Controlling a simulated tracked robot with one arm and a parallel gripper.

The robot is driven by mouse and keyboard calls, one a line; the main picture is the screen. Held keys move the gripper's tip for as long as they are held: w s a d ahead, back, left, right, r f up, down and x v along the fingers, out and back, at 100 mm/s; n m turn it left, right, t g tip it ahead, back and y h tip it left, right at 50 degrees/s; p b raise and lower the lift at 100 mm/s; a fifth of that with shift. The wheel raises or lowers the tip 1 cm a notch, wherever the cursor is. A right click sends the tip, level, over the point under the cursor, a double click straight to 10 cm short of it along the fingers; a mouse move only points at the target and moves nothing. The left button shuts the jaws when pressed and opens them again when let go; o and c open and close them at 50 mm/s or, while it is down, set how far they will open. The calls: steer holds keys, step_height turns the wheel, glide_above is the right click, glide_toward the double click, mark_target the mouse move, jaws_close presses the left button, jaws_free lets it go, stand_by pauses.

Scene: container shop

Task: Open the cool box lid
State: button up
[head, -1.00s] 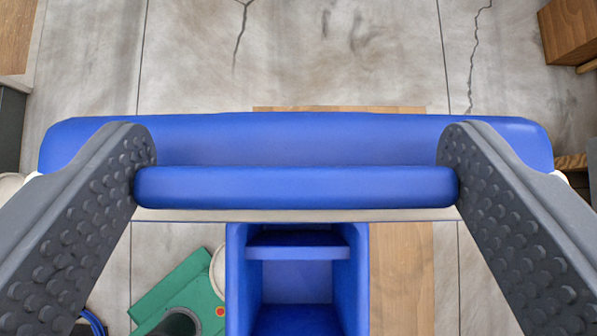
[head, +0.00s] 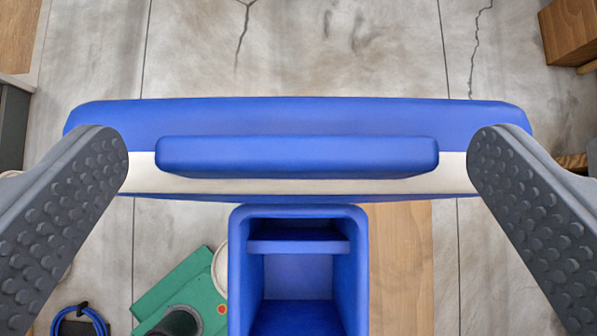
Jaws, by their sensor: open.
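The cool box lid (head: 300,115) is blue with a cream band and spans the upper middle of the head view, seen nearly edge-on. It stands raised, with the open blue cool box (head: 349,270) below it in the picture. A shelf-like ledge and the empty-looking inside of the box show. The lid's blue handle bar (head: 297,156) lies between the fingers of my gripper (head: 298,142). My gripper is open wide, with a gap between each studded grey finger and the handle's ends. The lid's hinge is hidden.
A wooden surface (head: 400,270) lies behind and right of the box. A green case (head: 185,290) and a coiled blue cable (head: 80,320) are at lower left. A wooden piece (head: 570,35) is at upper right. The cracked concrete floor at the top is clear.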

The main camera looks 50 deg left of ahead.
steer(key=p+v, duration=0.2)
steer(key=v, duration=0.9)
steer(key=shift+s+d+r, duration=0.15)
steer(key=shift+d+r, duration=0.1)
steer(key=shift+r, duration=0.05)
steer(key=s+d+f+m+t+h+b, duration=0.1)
steer(key=s+m+t+h+b, duration=0.2)
steer(key=s+b, duration=0.7)
steer(key=s+d+f+m+t+h+b, duration=0.1)
steer(key=s+m+t+h+b, duration=0.2)
steer(key=s+m+t+b, duration=0.3)
steer(key=s+b, duration=0.5)
steer(key=s, duration=0.3)
steer(key=shift+s+f+m+h, duration=0.4)
stand_by(1.1)
